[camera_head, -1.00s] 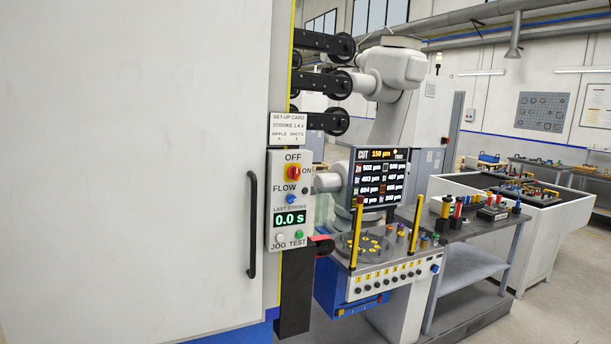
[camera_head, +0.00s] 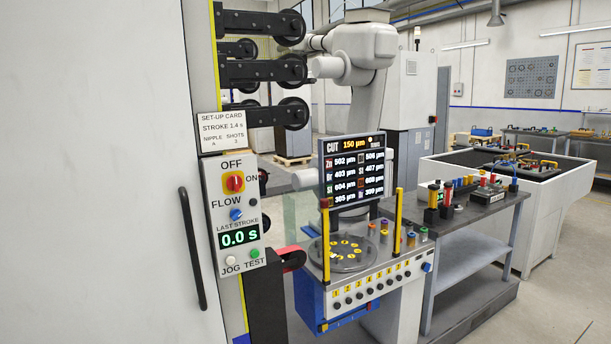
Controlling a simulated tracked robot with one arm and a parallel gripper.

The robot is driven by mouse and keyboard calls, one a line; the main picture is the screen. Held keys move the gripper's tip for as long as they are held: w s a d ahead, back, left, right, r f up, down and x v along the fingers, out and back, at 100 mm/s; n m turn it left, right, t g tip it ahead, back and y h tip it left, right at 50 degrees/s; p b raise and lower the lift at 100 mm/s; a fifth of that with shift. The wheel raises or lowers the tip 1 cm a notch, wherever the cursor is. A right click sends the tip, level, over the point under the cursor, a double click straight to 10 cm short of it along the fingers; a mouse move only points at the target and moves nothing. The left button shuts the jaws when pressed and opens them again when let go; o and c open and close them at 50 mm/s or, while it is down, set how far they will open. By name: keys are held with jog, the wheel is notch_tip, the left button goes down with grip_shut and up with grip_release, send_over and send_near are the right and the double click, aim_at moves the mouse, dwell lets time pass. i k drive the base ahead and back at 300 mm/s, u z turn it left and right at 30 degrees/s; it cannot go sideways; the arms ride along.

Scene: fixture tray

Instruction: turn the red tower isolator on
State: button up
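The red isolator (camera_head: 233,182) is a rotary knob on a yellow plate, near the top of the grey control panel (camera_head: 216,208). OFF is printed above it and ON to its right. The knob's handle looks roughly upright, towards OFF, but it is small in the picture. Below it on the panel are a blue FLOW knob (camera_head: 236,214), a display (camera_head: 239,237) reading 0.0 s, a white JOG button (camera_head: 230,260) and a green TEST button (camera_head: 255,253). My gripper does not show in this view.
A tall white cabinet door (camera_head: 95,150) with a black handle (camera_head: 191,248) fills the left. Black roller arms (camera_head: 262,72) jut out above the panel. A fixture station (camera_head: 372,288) with yellow posts and a screen (camera_head: 352,168) stands to the right. Open floor lies at far right.

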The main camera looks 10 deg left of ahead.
aim_at(234, 182)
jog(key=u, duration=0.1)
jog(key=i, duration=1.05)
jog(key=u, duration=0.6)
